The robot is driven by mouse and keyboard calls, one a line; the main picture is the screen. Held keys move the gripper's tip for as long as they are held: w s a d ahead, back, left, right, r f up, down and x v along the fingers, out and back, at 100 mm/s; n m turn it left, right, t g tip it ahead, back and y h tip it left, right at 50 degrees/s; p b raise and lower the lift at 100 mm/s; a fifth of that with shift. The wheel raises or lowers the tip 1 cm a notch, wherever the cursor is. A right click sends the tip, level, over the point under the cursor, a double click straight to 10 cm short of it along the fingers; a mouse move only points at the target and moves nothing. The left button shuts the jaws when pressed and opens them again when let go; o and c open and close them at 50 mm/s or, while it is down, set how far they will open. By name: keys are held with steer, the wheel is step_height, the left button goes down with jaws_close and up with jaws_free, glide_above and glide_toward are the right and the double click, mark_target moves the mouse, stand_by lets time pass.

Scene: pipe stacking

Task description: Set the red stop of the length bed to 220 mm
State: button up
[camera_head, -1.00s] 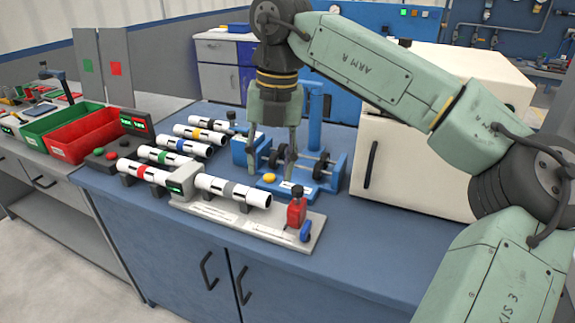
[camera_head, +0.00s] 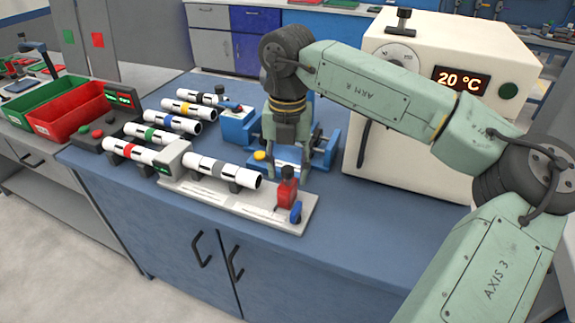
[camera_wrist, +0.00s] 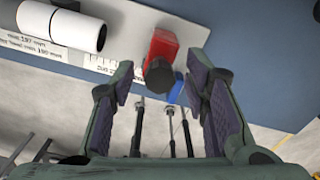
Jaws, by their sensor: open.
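The length bed (camera_head: 235,205) is a pale plate with a printed scale at the front of the blue bench. The red stop (camera_head: 287,192), with a dark knob on top, stands at its right end, beside a blue lever (camera_head: 296,212). A white pipe with a grey band (camera_head: 222,171) lies on the bed, left of the stop and apart from it. My gripper (camera_head: 288,172) is open and empty, near the stop. In the wrist view the red stop (camera_wrist: 163,45) and its dark knob (camera_wrist: 159,77) show between the open fingers (camera_wrist: 160,85). The stop's exact scale reading cannot be read.
Several banded pipes (camera_head: 170,123) lie on holders to the left. A blue fixture (camera_head: 238,127) stands behind the bed. A cream oven (camera_head: 400,150) reading 20 °C stands at the right. Green and red bins (camera_head: 80,115) sit at the left. Bench right of the bed is clear.

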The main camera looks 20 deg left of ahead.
steer(key=shift+f, duration=0.3)
steer(key=shift+c, duration=0.4)
jaws_close()
stand_by(0.3)
